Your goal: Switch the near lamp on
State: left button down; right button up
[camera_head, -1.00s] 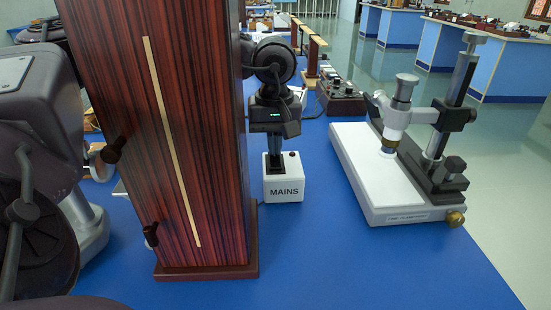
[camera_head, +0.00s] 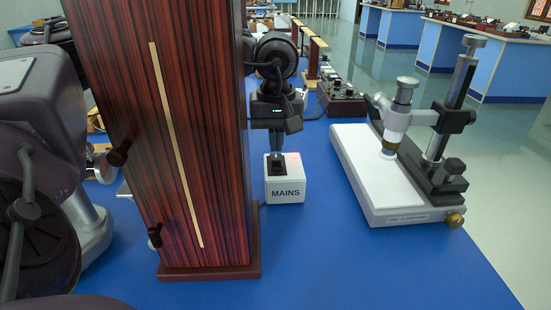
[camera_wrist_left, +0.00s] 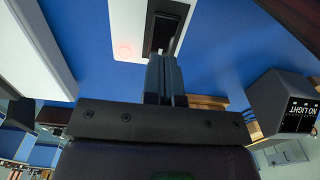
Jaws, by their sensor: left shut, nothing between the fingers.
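A white box marked MAINS (camera_head: 286,190) stands on the blue bench just right of the wooden column, with a dark switch on top and a reddish glow beside it. In the left wrist view the white box (camera_wrist_left: 103,22) shows the black switch (camera_wrist_left: 166,22) and a pink-red glow. My left gripper (camera_head: 278,150) comes down over the box from behind. It is shut and empty; its fingertips (camera_wrist_left: 163,58) are at or just above the switch, and I cannot tell if they touch. My right gripper is not in view. I cannot make out a lamp for certain.
A tall wooden column (camera_head: 170,130) stands close left of the box. A white-based microscope (camera_head: 385,180) stands to the right. A dark knobbed box (camera_head: 342,98) sits behind. In the wrist view a grey box reads NO LIGHT (camera_wrist_left: 284,103). The front bench is clear.

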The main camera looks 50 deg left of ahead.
aim_at(276, 156)
pick_arm(q)
jog(key=shift+r+p, duration=0.65)
jog(key=shift+r, duration=1.9)
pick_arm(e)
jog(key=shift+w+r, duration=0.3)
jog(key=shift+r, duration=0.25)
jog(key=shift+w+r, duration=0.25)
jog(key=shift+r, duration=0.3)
